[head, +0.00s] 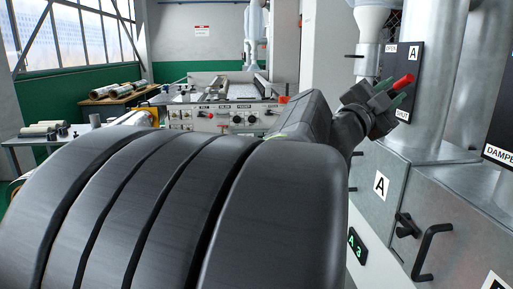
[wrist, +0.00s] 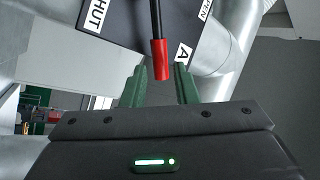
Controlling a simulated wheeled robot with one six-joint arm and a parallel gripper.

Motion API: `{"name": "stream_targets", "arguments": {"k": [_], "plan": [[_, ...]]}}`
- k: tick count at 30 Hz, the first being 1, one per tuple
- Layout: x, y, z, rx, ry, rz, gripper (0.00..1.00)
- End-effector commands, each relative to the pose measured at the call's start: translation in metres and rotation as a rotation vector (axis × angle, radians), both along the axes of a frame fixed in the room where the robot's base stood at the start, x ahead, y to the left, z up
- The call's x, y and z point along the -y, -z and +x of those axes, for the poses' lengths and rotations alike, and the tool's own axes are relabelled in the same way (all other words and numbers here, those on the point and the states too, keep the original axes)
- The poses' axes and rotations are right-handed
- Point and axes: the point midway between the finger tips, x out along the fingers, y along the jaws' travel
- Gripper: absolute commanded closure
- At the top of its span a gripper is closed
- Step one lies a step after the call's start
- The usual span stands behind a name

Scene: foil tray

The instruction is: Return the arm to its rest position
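My gripper (head: 392,93) is at the right of the head view, in front of the dark damper plate marked A (head: 402,65). Its two green fingers are apart; in the wrist view my gripper (wrist: 160,70) shows the same gap. A red lever handle (head: 404,82) is close at the fingertips. In the wrist view the red handle (wrist: 159,60) on its black rod reaches down between the fingertips, with a visible gap on each side. My arm's dark links fill the foreground of the head view.
A metal cabinet with an A label (head: 381,185) and a black handle (head: 432,252) stands at the right, below large ducts (head: 430,100). A machine control panel (head: 225,117) is behind my arm. A bench with rolls (head: 118,97) stands at the back left.

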Motion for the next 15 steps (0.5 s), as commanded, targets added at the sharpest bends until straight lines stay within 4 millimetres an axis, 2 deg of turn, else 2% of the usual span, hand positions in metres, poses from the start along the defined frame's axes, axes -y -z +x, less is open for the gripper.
{"name": "stream_targets", "arguments": {"k": [1,6,15], "plan": [[0.008,-0.004,0.004,0.000,0.004,-0.001,0.73],[0.024,-0.012,0.015,0.000,0.002,0.000,0.73],[0.032,-0.015,0.020,-0.001,0.000,0.000,0.73]]}}
